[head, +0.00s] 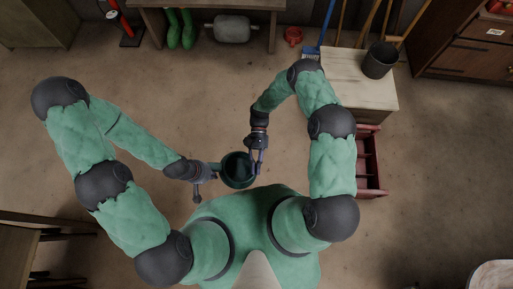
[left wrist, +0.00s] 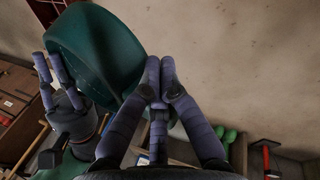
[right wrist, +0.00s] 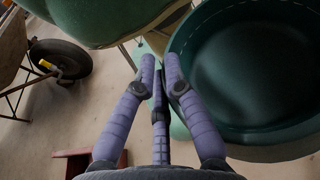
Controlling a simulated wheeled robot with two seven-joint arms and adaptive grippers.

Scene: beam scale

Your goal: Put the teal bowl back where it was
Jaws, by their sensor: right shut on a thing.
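The teal bowl (head: 238,171) is held in the air in front of my torso, its dark inside facing up toward the head camera. My right gripper (head: 257,165) is shut on the bowl at its right side. In the right wrist view the bowl (right wrist: 250,75) fills the right, beside the fingertips (right wrist: 161,70). My left gripper (head: 214,173) is beside the bowl's left side. In the left wrist view its fingertips (left wrist: 160,72) are together with nothing visible between them, close to the bowl (left wrist: 100,55). I cannot tell whether they touch it.
A wooden cabinet (head: 350,85) with a dark bucket (head: 379,60) on it stands at the upper right. A red open box or drawer (head: 369,165) is below it, by my right arm. A bench (head: 205,5) is at the back with green boots (head: 180,29). The floor between is clear.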

